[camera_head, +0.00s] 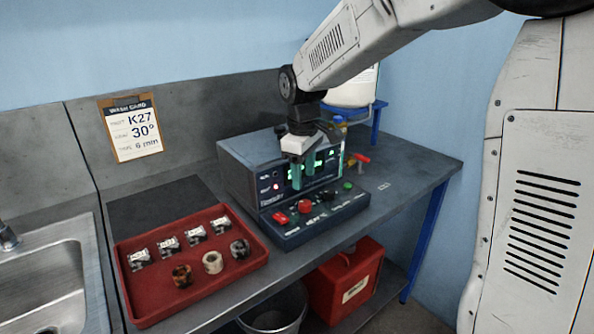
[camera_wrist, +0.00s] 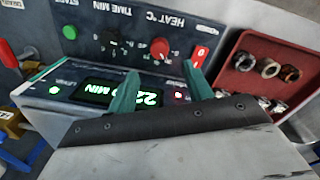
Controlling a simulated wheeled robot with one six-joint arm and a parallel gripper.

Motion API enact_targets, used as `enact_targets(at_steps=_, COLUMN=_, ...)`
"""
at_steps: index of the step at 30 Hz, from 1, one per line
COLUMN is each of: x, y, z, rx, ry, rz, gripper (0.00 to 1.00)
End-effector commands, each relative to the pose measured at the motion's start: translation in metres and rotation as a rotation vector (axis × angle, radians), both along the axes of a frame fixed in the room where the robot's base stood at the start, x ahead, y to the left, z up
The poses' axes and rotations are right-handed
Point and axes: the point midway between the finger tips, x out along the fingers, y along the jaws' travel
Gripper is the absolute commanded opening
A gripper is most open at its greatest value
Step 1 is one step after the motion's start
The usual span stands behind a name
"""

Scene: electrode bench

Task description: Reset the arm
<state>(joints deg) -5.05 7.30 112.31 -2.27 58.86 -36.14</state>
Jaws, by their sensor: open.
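My gripper (camera_head: 303,181) hangs from my arm in front of the control box (camera_head: 237,163), with its green fingers pointing down. The fingers are apart and nothing shows between them. In the wrist view my gripper (camera_wrist: 161,68) shows two green fingers over the lit display (camera_wrist: 120,93) and near the red knob (camera_wrist: 160,48). The head view shows the red knob (camera_head: 305,206) and a red switch (camera_head: 280,218) on the sloping front panel below the fingers. My gripper partly hides the display. I cannot tell whether the fingertips touch the panel.
A red tray (camera_head: 148,315) with several small labelled pieces and rings lies left of the box. A work card (camera_head: 134,128) hangs on the back wall. A sink (camera_head: 50,290) is at the far left. A white container (camera_head: 352,92) stands on a blue stand behind my arm. The bench's right end is mostly clear.

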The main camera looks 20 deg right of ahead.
Motion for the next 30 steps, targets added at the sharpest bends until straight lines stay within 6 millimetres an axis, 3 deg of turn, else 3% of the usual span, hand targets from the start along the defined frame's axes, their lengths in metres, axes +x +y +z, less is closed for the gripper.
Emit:
enact_targets(at_steps=8, x=-0.005, y=0.000, z=-0.002, rx=0.000, ry=0.016, rz=-0.068, gripper=0.51)
enact_targets(at_steps=11, x=-0.036, y=-0.003, z=-0.013, rx=-0.006, ry=0.076, rz=-0.182, gripper=0.51)
enact_targets(at_steps=22, x=-0.180, y=-0.023, z=0.021, rx=-0.001, ry=0.092, rz=-0.539, gripper=0.51)
enact_targets(at_steps=30, x=-0.276, y=-0.034, z=0.028, rx=0.033, ry=0.021, rz=-0.710, gripper=0.51)
